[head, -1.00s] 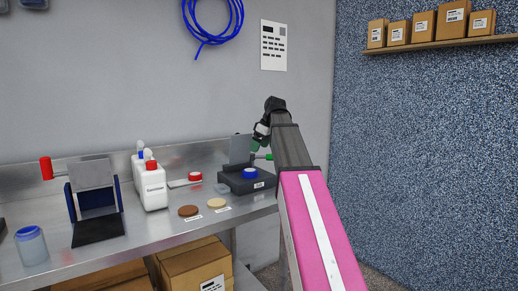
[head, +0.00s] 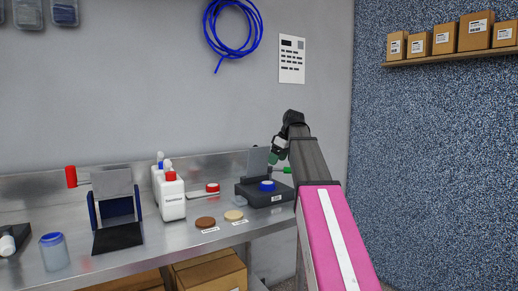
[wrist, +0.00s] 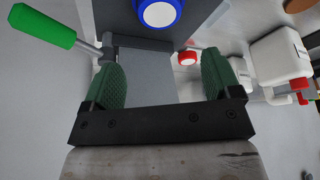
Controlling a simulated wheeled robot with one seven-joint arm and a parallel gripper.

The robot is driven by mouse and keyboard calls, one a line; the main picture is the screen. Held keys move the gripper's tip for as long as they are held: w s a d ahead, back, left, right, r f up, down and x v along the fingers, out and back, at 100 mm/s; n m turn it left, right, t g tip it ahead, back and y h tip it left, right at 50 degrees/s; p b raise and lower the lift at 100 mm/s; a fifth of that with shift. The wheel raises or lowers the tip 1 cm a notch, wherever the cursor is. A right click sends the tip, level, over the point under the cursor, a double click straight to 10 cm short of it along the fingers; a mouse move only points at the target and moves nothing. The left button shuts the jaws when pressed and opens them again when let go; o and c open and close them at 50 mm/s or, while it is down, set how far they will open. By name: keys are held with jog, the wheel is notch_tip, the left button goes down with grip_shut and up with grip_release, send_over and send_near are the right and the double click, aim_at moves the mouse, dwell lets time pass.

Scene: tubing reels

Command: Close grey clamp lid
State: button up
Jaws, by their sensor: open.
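The dark grey clamp (head: 247,192) sits at the right end of the steel bench. Its flat grey lid (head: 258,162) stands upright at the back, and a green handle (head: 282,169) sticks out to the right. A blue-rimmed round piece (head: 267,185) with a white top sits on the clamp. My gripper (head: 277,156) is beside the lid, partly hidden by my arm. In the wrist view my gripper (wrist: 165,82) is open, with the lid (wrist: 145,75) showing between its green fingers. The green handle (wrist: 42,25) is at upper left. I cannot tell whether a finger touches the lid.
A second clamp with blue sides and a raised grey lid (head: 112,184) stands left. White bottles (head: 171,196), a red-capped item (head: 212,188), brown (head: 205,222) and tan (head: 234,215) discs and a jar (head: 54,252) are on the bench. The speckled blue wall is right.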

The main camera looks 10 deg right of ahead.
jog(key=shift+w+r, duration=0.15)
jog(key=shift+c, duration=0.5)
notch_tip(320, 180, up, 12)
jog(key=r+n+h, duration=0.1)
jog(key=n+h, duration=0.2)
jog(key=n, duration=0.9)
send_over(257, 148)
jog(key=w+d, duration=0.1)
jog(key=w, duration=0.1)
jog(key=shift+g, duration=0.3)
jog(key=f, duration=0.3)
jog(key=w+f, duration=0.1)
jog(key=f, duration=0.7)
jog(key=shift+w+a, duration=0.25)
jog(key=shift+a, duration=0.05)
jog(key=c, duration=1.1)
